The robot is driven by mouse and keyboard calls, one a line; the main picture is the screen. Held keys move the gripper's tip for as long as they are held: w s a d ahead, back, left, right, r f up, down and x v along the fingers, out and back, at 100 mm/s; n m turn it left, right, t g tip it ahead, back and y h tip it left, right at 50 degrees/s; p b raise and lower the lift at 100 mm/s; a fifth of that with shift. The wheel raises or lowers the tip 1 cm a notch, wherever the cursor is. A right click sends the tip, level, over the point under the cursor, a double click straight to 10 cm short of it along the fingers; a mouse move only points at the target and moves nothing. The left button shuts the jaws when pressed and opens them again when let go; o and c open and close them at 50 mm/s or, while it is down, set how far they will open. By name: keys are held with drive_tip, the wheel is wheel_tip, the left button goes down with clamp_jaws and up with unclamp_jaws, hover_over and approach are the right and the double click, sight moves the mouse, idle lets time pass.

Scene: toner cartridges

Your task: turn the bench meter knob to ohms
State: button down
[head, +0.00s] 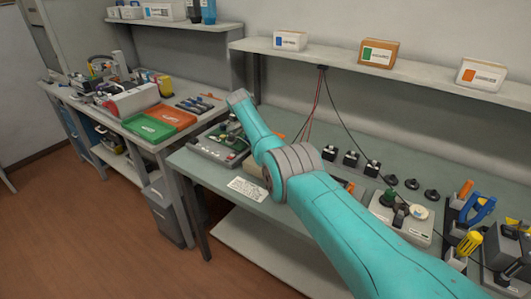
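I cannot pick out the bench meter or its knob for certain. A pale boxy device (402,219) with a dark green upright part and round pieces on top sits on the bench to the right of my arm. A grey device (218,146) with green and red parts sits at the bench's left end, partly behind my arm. Markings on both are too small to read. My teal arm reaches from the lower right across the bench to its upper left end. My gripper's fingers do not show.
The grey bench (430,168) has a white label card (248,189), small black blocks (351,158) and a tool holder (470,212) at right. Cables hang from the shelf (340,57) above. A second bench at left holds green (149,128) and orange (173,117) trays. Brown floor (60,215) is open.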

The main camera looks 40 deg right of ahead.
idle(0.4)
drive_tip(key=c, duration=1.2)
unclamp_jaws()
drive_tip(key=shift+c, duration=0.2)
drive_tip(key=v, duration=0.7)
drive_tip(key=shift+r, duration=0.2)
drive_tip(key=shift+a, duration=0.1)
